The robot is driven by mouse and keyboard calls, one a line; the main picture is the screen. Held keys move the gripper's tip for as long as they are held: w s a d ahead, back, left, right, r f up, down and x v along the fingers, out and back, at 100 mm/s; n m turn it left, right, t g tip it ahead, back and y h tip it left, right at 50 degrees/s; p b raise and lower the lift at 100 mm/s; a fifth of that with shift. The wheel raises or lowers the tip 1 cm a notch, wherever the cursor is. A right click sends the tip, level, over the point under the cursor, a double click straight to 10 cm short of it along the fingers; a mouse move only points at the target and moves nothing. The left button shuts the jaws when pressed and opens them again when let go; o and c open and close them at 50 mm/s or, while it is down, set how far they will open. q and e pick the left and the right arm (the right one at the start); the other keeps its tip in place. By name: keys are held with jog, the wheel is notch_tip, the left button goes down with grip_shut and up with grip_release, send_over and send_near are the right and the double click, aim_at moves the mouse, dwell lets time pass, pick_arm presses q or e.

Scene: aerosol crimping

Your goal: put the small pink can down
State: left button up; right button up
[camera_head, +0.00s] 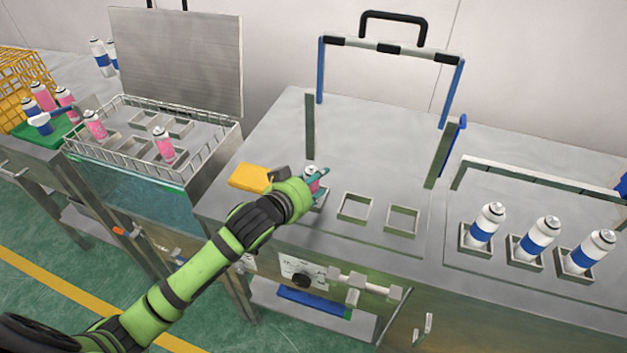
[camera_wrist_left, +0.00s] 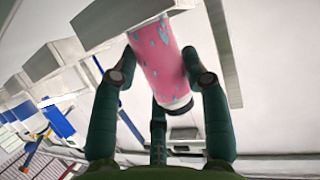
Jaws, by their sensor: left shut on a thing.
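My left gripper (camera_head: 316,182) is shut on a small pink can (camera_head: 311,178) over the leftmost square holder (camera_head: 315,203) on the steel bench. The fingers partly hide the can in the head view. In the left wrist view the pink can (camera_wrist_left: 160,60), with blue-green flecks and a white end band, sits between the green fingers (camera_wrist_left: 162,75). Its far end meets or overlaps a metal holder frame (camera_wrist_left: 110,18); I cannot tell whether it rests on the bottom. My right gripper is not in view.
Two empty square holders (camera_head: 355,207) (camera_head: 403,219) lie to the right. A blue-posted frame (camera_head: 390,49) stands behind. Several blue-and-white cans (camera_head: 537,241) stand at right. A yellow block (camera_head: 249,178) lies beside my wrist. A wire basket (camera_head: 205,151) with two pink cans (camera_head: 164,145) is at left.

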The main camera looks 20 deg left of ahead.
pick_arm(q)
jog(key=o, duration=0.9)
jog(key=shift+r, duration=0.1)
jog(key=shift+s+a, duration=0.1)
jog(key=shift+s, duration=0.2)
jog(key=v, duration=1.1)
jog(key=shift+s+b, duration=0.2)
jog(key=shift+b, duration=0.25)
jog(key=shift+a+r, duration=0.1)
jog(key=shift+r, duration=0.05)
